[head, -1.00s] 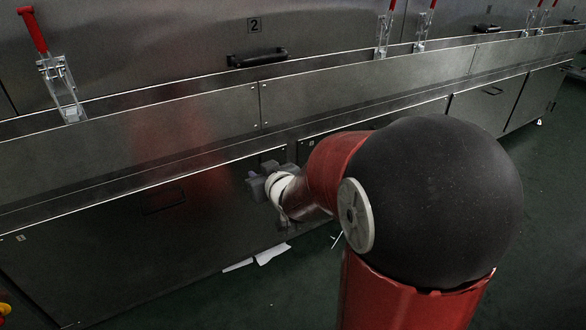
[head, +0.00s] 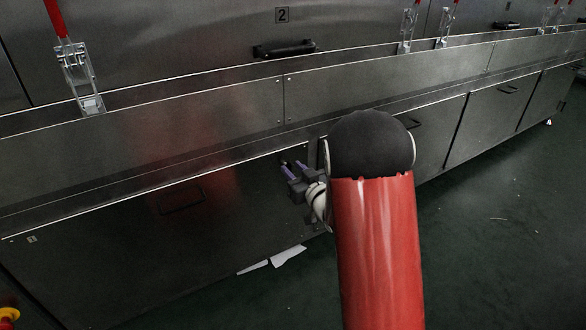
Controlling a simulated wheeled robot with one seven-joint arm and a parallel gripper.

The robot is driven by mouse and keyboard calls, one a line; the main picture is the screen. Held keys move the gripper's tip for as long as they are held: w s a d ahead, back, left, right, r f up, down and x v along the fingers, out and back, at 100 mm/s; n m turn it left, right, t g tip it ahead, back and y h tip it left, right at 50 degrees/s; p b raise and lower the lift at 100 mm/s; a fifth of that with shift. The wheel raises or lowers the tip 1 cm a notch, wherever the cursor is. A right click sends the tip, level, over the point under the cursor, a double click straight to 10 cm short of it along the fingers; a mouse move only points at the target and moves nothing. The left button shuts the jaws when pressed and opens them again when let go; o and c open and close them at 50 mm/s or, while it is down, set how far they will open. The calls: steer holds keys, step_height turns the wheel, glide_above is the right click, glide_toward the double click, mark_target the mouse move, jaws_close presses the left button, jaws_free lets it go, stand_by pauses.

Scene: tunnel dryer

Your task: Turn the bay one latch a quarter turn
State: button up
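The bay one door (head: 120,240) is a dark steel lower panel with a small "1" label (head: 32,239) at its upper left. A dark recessed handle (head: 181,200) sits in its upper middle. I cannot make out the latch clearly; the right end of the door is partly hidden behind my gripper and arm.
More lower doors (head: 500,100) run to the right. White paper (head: 288,256) lies on the green floor (head: 490,240), which is open at right.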

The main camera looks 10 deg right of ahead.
steer(key=shift+w+a, duration=0.2)
steer(key=shift+w, duration=0.35)
jaws_close()
